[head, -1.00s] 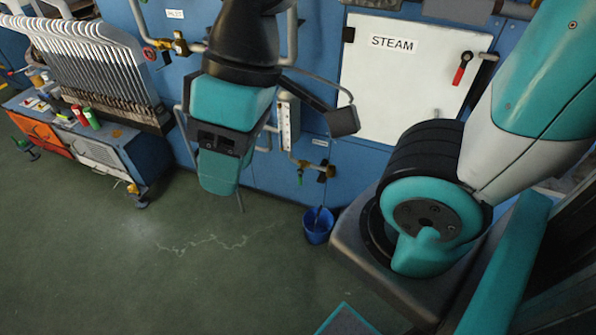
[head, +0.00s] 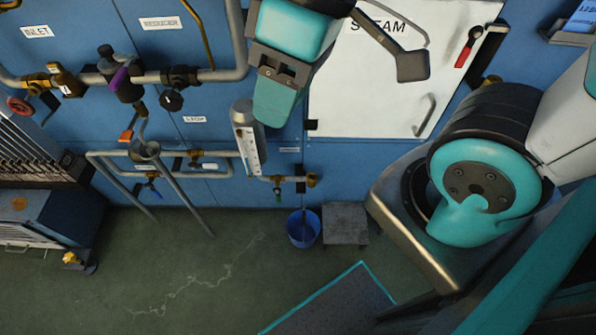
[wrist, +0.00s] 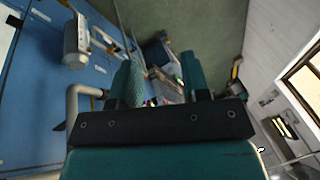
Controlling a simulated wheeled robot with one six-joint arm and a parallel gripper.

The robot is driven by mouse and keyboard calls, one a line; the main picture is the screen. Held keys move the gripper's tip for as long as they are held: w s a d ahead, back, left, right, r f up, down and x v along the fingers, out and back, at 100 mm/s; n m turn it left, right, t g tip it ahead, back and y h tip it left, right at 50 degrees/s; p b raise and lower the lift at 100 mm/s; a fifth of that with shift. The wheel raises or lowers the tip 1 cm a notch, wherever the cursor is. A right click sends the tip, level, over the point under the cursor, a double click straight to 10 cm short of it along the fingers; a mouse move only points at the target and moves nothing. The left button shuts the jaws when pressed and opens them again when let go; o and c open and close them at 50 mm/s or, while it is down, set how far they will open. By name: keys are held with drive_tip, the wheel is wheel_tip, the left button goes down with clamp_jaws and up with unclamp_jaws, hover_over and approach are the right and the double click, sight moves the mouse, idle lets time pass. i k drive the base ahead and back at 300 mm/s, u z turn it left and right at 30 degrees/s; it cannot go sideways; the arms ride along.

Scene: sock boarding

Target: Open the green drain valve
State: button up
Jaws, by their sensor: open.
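In the head view, a small brass valve with a short greenish handle (head: 278,194) sits on a pipe low on the blue panel, under the sight glass. It is small, and I cannot tell its exact handle position. My gripper (head: 270,118) hangs in front of the panel, above and slightly left of this valve and apart from it. In the wrist view my gripper (wrist: 160,65) shows two teal fingers spread apart with nothing held between them. The green valve is not clearly visible in the wrist view.
A blue bucket (head: 303,228) stands on the floor below the valve, beside a grey step (head: 345,223). A blue-handled valve (head: 152,187) and pipe legs are to the left. The white STEAM door (head: 370,85) is at the right.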

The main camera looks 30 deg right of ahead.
sight(277, 191)
drive_tip(key=z, duration=0.05)
drive_tip(key=i, duration=0.15)
drive_tip(key=z, duration=0.1)
drive_tip(key=k, duration=1.3)
drive_tip(key=u, duration=0.75)
drive_tip(key=i, duration=1.45)
drive_tip(key=z, duration=0.65)
